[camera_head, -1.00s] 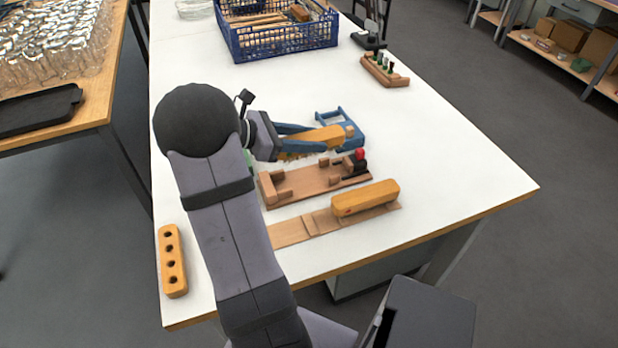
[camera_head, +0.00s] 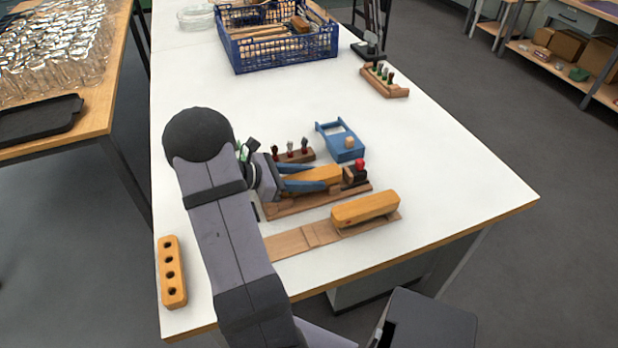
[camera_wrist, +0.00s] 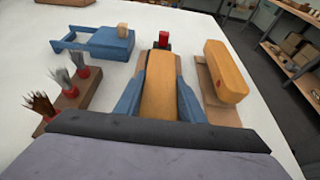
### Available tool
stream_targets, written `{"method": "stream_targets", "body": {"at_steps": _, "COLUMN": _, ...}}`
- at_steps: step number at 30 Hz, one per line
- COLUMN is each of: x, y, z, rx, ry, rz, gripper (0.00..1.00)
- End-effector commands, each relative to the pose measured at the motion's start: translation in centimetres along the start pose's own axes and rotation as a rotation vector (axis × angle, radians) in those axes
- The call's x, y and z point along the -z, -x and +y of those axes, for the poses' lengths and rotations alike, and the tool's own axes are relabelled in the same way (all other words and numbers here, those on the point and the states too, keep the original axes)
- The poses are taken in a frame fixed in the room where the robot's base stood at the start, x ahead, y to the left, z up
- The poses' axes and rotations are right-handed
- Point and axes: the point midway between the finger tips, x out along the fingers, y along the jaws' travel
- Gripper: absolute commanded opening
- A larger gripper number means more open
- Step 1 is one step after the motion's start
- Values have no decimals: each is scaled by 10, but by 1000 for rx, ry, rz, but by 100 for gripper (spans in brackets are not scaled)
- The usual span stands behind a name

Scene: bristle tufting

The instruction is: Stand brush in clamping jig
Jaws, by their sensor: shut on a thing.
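My gripper (camera_head: 312,180) has its blue fingers shut on a yellow-orange brush block (camera_head: 322,173). The brush (camera_wrist: 160,88) also shows in the wrist view, between the fingers and pointing away from the camera. It lies over the wooden clamping jig (camera_head: 290,206), with its far end close to the jig's red-knobbed clamp (camera_head: 359,166). The red knob (camera_wrist: 163,38) stands just beyond the brush in the wrist view. The fingers and brush hide most of the jig's middle. I cannot tell whether the brush touches the jig's base.
A second yellow block (camera_head: 366,208) lies on a wooden board (camera_head: 290,242) in front of the jig. A blue frame (camera_head: 341,143) and a rack of red-based tufts (camera_head: 297,156) stand behind. A drilled yellow block (camera_head: 172,270) lies left. A blue crate (camera_head: 285,50) stands at the back.

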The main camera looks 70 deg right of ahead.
Motion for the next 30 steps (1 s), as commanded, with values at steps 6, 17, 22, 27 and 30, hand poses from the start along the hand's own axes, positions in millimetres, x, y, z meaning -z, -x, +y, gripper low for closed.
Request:
{"method": "stream_targets", "body": {"at_steps": 6, "x": 2, "y": -1, "z": 0, "rx": -1, "ry": -2, "rz": -1, "gripper": 8}}
{"method": "stream_targets", "body": {"at_steps": 17, "x": 5, "y": -2, "z": 0, "rx": -1, "ry": -1, "rz": 0, "gripper": 54}}
{"method": "stream_targets", "body": {"at_steps": 22, "x": 5, "y": -2, "z": 0, "rx": -1, "ry": 0, "rz": 0, "gripper": 54}}
{"method": "stream_targets", "body": {"at_steps": 27, "x": 1, "y": 0, "z": 0, "rx": -1, "ry": -1, "rz": 0, "gripper": 54}}
{"method": "stream_targets", "body": {"at_steps": 30, "x": 2, "y": 7, "z": 1, "rx": -3, "ry": -1, "rz": 0, "gripper": 54}}
